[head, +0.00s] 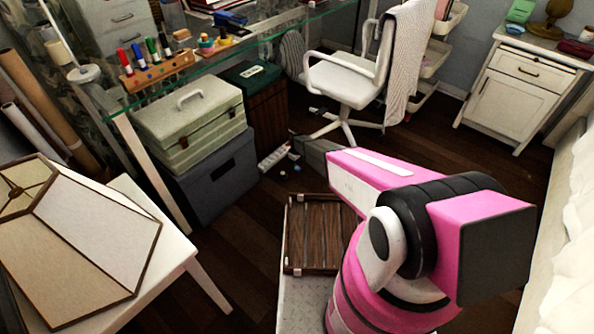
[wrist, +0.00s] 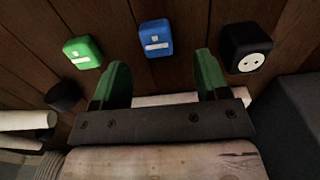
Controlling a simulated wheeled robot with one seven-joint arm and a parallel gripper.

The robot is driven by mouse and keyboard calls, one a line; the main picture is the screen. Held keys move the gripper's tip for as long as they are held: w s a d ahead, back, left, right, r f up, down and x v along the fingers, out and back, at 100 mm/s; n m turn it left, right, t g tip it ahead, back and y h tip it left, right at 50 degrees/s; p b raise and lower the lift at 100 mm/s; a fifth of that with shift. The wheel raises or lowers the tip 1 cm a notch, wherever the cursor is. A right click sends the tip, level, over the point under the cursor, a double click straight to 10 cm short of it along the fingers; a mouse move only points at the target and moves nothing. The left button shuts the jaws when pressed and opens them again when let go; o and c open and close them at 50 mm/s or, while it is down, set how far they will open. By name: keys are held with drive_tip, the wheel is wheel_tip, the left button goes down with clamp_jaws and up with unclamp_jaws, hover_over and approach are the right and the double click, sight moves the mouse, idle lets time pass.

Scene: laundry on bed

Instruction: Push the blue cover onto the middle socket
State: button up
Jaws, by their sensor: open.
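The blue cover (wrist: 155,38), a small block with a white face, lies on the wood floor in the wrist view, beyond my gripper (wrist: 163,76). My gripper's green fingers are spread apart with nothing gripped between them. A white power strip (wrist: 178,99) shows behind the gripper's dark crossbar, which hides most of it; the middle socket cannot be made out there. In the head view the power strip (head: 273,158) lies on the floor beside the dark grey box, with small pieces near it. My arm hides the gripper's fingers there.
A green cover (wrist: 83,52) lies left of the blue one, and a black block with a white two-hole face (wrist: 248,47) lies right. A dark round piece (wrist: 63,95) lies further left. The grey storage box (head: 210,180) and white chair (head: 345,80) flank the strip's area.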

sight(297, 168)
wheel_tip(297, 168, down, 5)
drive_tip(key=shift+w+d+f, duration=0.1)
drive_tip(key=shift+w, duration=0.05)
idle(0.4)
drive_tip(key=c, duration=1)
